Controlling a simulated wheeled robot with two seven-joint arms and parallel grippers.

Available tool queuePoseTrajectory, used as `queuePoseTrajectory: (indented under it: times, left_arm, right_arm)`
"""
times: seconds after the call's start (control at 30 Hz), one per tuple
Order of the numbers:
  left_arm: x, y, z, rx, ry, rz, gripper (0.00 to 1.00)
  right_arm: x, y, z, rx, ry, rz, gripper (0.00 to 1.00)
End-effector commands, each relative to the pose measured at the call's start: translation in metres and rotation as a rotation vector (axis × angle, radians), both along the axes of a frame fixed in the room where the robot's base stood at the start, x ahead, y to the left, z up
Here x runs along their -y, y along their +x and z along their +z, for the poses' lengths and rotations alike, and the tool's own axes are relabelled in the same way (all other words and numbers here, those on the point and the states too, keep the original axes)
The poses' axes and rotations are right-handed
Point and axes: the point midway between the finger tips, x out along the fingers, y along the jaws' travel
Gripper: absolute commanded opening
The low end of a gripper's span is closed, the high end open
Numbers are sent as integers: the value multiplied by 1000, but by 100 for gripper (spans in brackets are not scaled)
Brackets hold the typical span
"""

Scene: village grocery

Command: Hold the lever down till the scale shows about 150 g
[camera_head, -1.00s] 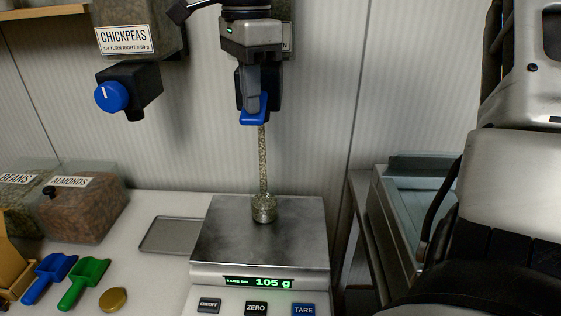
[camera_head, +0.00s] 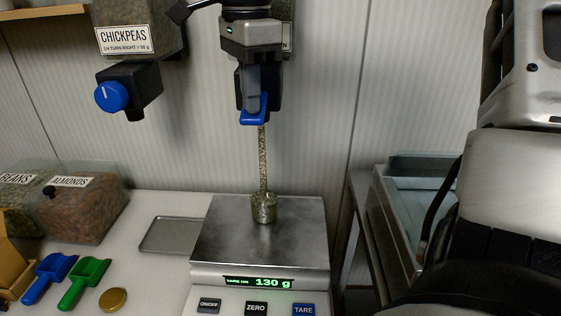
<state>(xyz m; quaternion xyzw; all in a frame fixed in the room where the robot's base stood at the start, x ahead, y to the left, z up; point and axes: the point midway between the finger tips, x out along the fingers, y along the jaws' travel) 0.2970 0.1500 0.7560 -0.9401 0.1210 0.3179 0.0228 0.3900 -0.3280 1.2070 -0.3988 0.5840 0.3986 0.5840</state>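The blue lever (camera_head: 254,117) sits under a dispenser whose label is mostly hidden behind my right gripper (camera_head: 252,88). The gripper comes from above against the lever; whether its fingers are open or shut is not clear. A thin stream of grain (camera_head: 263,160) falls from the spout into a small clear jar (camera_head: 264,208) on the steel pan of the scale (camera_head: 225,245). Grain fills most of the jar. The scale display (camera_head: 259,282) reads 130 g in green. My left gripper is not in view.
A chickpeas dispenser with a blue knob (camera_head: 111,96) hangs at the left. Below are an almonds bin (camera_head: 85,215), blue (camera_head: 47,280) and green (camera_head: 84,284) scoops, a gold lid (camera_head: 113,300) and a grey tray (camera_head: 170,235). A metal basin (camera_head: 400,205) stands at right.

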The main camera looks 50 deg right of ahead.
Motion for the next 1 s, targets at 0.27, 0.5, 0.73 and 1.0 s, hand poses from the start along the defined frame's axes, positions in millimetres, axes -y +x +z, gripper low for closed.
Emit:
queuePoseTrajectory:
  times: [0.27,0.5,0.73,1.0]
  left_arm:
    - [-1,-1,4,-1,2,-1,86]
    - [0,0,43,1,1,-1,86]
    - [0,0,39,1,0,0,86]
    - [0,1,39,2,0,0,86]
  right_arm:
    - [0,0,4,-1,-1,0,0]
    - [0,1,52,2,0,-2,0]
    - [0,0,76,0,0,-1,0]
    - [0,0,75,0,0,0,0]
